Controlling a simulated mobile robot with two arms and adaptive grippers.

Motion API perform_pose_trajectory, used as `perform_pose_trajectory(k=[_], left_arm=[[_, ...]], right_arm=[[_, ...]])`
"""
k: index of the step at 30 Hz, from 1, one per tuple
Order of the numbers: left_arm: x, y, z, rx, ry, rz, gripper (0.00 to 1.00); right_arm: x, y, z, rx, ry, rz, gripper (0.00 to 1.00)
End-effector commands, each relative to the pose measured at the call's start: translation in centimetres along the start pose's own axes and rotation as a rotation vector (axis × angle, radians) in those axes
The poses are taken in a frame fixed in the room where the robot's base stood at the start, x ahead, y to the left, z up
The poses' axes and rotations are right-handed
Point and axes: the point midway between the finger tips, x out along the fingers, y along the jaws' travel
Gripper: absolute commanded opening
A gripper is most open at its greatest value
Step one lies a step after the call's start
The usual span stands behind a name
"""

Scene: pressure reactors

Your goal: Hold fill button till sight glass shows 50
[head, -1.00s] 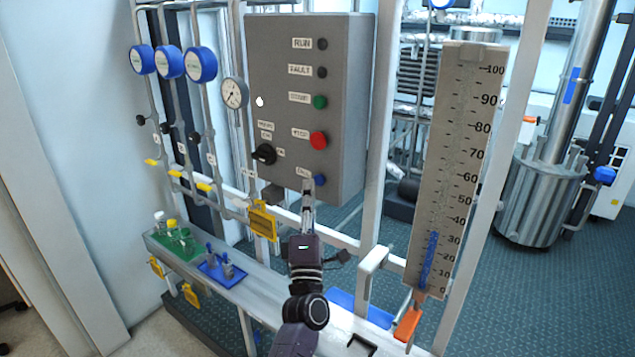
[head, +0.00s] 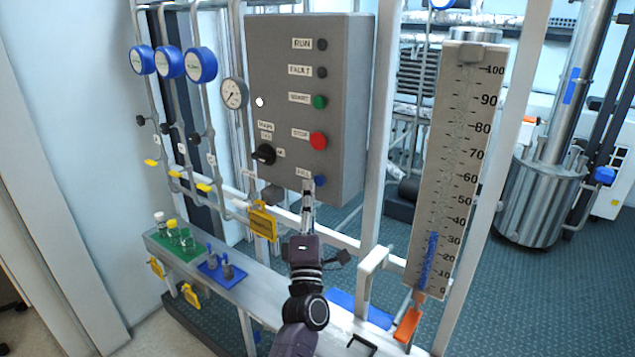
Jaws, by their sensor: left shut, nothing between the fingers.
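The blue fill button (head: 320,181) is at the lower right of the grey control box (head: 290,110). My left gripper (head: 308,187) is shut and empty, with its tip just left of the button, over the lower edge of the box front. I cannot tell whether the tip touches the box, but the button shows clear of it. The sight glass (head: 455,160) is a tall scale marked 0 to 100 on the right. Its blue column (head: 429,262) stands a little above the 30 mark. My right gripper is not in view.
A red button (head: 318,140), a green button (head: 319,102) and a black selector (head: 264,153) sit above on the box. A ledge below holds a green tray (head: 160,243) and a blue tray (head: 212,272). An upright post (head: 378,130) stands between box and sight glass.

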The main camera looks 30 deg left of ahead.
Motion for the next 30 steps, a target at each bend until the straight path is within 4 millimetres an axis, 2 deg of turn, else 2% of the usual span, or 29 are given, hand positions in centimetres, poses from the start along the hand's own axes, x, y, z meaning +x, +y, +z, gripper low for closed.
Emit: perform_pose_trajectory(k=[30], left_arm=[[0.85, -0.66, 0.63, 0.0, 0.0, 0.0, 0.0]], right_arm=[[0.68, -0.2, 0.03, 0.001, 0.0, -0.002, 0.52]])
